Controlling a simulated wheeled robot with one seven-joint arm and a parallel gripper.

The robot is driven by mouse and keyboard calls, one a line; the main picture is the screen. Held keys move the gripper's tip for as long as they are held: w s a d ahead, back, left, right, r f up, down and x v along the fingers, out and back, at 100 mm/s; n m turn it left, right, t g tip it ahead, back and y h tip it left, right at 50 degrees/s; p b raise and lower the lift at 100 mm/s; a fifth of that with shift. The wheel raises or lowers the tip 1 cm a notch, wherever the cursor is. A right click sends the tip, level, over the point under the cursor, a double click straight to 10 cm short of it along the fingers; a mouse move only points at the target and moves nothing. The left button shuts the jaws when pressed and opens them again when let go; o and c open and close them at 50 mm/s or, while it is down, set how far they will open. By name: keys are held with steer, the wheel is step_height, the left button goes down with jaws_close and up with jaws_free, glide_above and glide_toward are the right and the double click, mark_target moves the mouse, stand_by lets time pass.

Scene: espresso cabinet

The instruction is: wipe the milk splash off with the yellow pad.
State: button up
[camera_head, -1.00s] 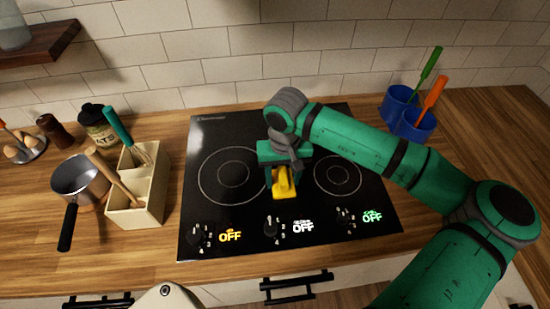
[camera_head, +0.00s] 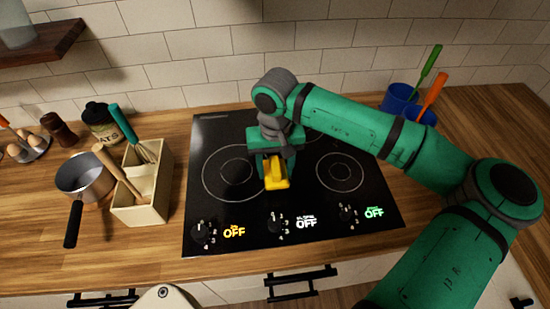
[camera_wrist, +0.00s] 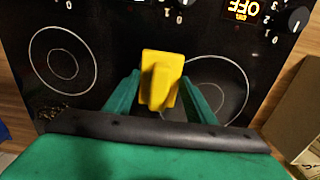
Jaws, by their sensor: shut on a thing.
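My gripper (camera_head: 272,165) is shut on the yellow pad (camera_head: 276,181) and holds it over the middle of the black cooktop (camera_head: 230,125), between the left and right burner rings. The wrist view also shows the yellow pad (camera_wrist: 160,75) between my two green fingers. I cannot tell whether the pad touches the glass. I cannot make out a milk splash in either view; my gripper and the pad cover part of the cooktop.
Knobs (camera_head: 277,222) line the cooktop's front edge. A wooden utensil box (camera_head: 148,213) and a saucepan (camera_head: 82,180) stand to its left. Blue cups (camera_head: 398,98) with utensils stand at the back right. The cooktop's front right is clear.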

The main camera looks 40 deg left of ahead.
mark_target(275, 166)
steer(key=shift+r, duration=2)
steer(key=shift+a, duration=0.1)
